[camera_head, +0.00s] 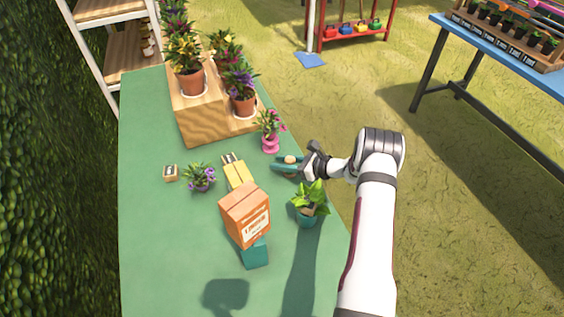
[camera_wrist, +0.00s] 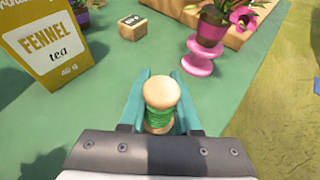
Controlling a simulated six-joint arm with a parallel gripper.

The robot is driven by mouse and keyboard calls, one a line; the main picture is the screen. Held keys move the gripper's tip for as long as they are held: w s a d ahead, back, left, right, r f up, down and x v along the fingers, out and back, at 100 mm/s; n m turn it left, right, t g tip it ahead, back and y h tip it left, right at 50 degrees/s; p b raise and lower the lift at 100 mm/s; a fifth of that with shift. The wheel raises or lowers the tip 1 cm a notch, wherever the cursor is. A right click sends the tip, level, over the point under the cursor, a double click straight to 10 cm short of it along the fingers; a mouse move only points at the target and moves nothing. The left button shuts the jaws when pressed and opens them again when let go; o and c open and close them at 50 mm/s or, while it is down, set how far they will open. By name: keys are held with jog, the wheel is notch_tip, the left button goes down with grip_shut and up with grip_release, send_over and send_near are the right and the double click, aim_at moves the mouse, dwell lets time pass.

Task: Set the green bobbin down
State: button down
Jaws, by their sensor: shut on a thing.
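The green bobbin (camera_wrist: 160,118) is a pale wooden spool wound with green thread. It stands upright between the two teal fingers of my gripper (camera_wrist: 160,84), which is shut on it. In the head view my gripper (camera_head: 287,166) is over the right part of the green table (camera_head: 150,240), and the bobbin's pale top (camera_head: 290,159) shows between the fingers. The lower end of the bobbin is hidden, and I cannot tell whether it touches the table.
A pink spool-shaped stand (camera_wrist: 202,57) under a flower pot is just beyond my gripper. A yellow fennel tea box (camera_wrist: 48,45) is on the left.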

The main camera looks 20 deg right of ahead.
jog(key=c, duration=0.6)
grip_release()
jog(key=shift+f, duration=0.1)
jog(key=shift+s+d+r, duration=0.15)
jog(key=shift+r, duration=0.1)
jog(key=v, duration=1.1)
jog(key=shift+s+d+r, duration=0.1)
jog(key=shift+s+d, duration=0.1)
jog(key=shift+s, duration=0.05)
